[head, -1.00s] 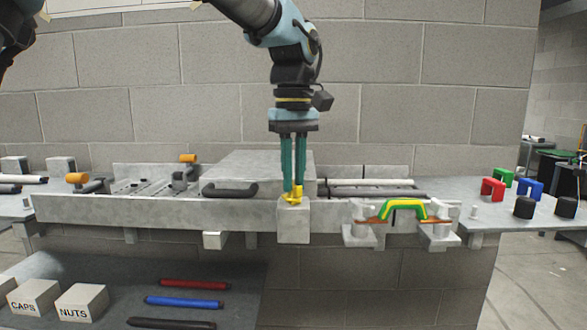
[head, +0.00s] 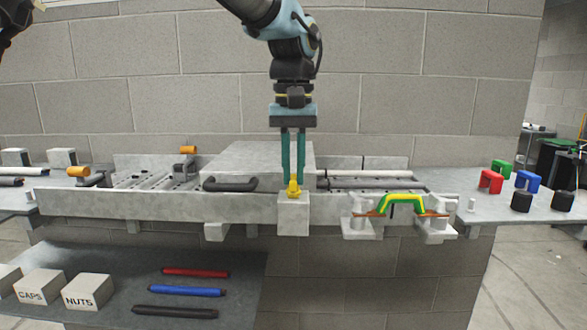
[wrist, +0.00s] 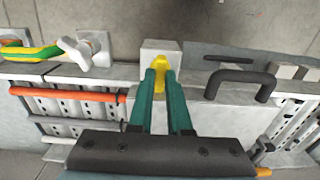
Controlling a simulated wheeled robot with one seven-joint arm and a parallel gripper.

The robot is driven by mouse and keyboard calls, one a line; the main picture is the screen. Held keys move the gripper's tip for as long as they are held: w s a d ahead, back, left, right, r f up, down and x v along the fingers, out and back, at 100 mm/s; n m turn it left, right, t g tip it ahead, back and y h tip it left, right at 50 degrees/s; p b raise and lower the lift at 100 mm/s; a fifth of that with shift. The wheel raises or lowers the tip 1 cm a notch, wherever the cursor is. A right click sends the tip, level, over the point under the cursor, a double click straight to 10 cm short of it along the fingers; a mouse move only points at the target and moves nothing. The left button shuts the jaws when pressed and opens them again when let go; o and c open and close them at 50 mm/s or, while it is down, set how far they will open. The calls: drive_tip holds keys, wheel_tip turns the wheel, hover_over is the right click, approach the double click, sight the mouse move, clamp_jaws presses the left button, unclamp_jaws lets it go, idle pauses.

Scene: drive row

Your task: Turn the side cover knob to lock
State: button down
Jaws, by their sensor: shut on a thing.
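The yellow side cover knob (head: 294,187) stands on a grey block (head: 293,215) at the front edge of the bench. My gripper (head: 293,190) points straight down with its two green fingers closed on the knob. In the wrist view, the knob (wrist: 159,76) shows between and just past the fingertips (wrist: 158,82). The fingers hide part of it. The grey cover (head: 262,158) with a black handle (head: 230,184) lies just left of and behind the knob.
A green and yellow handle (head: 402,199) sits right of the knob on brackets. Orange-topped levers (head: 78,172) stand at left. Coloured clamps (head: 490,181) and black cylinders (head: 521,201) lie far right. Red, blue and black rods (head: 186,291) lie on a lower shelf beside labelled boxes (head: 87,291).

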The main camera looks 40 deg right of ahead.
sight(293, 176)
idle(0.3)
drive_tip(key=c, duration=0.9)
unclamp_jaws()
drive_tip(key=shift+o, duration=0.2)
wheel_tip(293, 176, up, 11)
drive_tip(key=b, duration=0.1)
drive_tip(key=shift+b, duration=0.3)
drive_tip(key=shift+f, duration=0.1)
